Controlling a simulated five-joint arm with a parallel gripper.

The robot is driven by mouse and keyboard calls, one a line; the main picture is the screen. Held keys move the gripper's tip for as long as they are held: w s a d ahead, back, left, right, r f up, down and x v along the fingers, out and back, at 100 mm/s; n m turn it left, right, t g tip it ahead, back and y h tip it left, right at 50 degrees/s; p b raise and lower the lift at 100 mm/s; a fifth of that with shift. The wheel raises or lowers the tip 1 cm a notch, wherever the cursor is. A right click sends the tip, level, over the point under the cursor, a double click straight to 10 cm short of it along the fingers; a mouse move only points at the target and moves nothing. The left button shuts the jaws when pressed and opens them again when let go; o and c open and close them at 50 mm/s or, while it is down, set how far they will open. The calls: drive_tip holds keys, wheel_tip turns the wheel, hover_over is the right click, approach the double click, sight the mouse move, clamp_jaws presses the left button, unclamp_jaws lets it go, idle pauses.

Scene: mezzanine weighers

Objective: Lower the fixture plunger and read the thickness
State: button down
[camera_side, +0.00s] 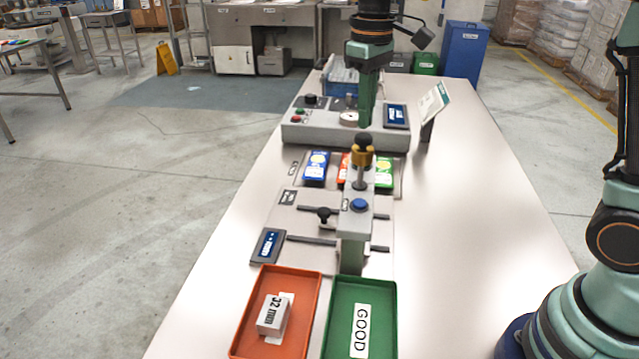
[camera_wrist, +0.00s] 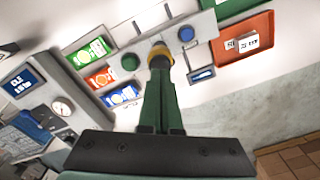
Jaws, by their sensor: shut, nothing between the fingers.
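The thickness fixture stands mid-bench with a plunger whose black knob (camera_side: 363,141) sits above a brass collar (camera_side: 361,158). In the wrist view the brass collar (camera_wrist: 158,51) shows just beyond my fingertips. My gripper (camera_side: 367,122) is shut and empty, pointing down close to the knob. My green fingers (camera_wrist: 160,80) partly hide the knob in the wrist view, and I cannot tell whether they touch it. A blue button (camera_side: 359,205) is on the fixture arm. The gauge display (camera_side: 268,246) is lit, but its reading is too small to tell.
An orange tray (camera_side: 244,329) holds a white block (camera_side: 273,315) marked 32 mm. A green tray (camera_side: 335,329) marked GOOD is beside it. Blue (camera_side: 316,166), orange and green packs lie behind the fixture. A grey scale unit (camera_side: 325,132) stands farther back. The bench's right side is clear.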

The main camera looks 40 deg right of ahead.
drive_tip(key=shift+f, duration=1.2)
idle(0.6)
wheel_tip(320, 180, up, 8)
idle(1.1)
drive_tip(key=shift+s+r, duration=0.1)
drive_tip(key=s+d+f+m+t, duration=0.1)
drive_tip(key=s+d+f+t, duration=0.1)
drive_tip(key=s, duration=0.5)
drive_tip(key=s+d+f+m+t, duration=0.2)
drive_tip(key=s+f+t, duration=0.1)
drive_tip(key=s+f, duration=0.2)
drive_tip(key=shift+s+d+t, duration=0.3)
drive_tip(key=shift+s, duration=0.75)
idle(2.4)
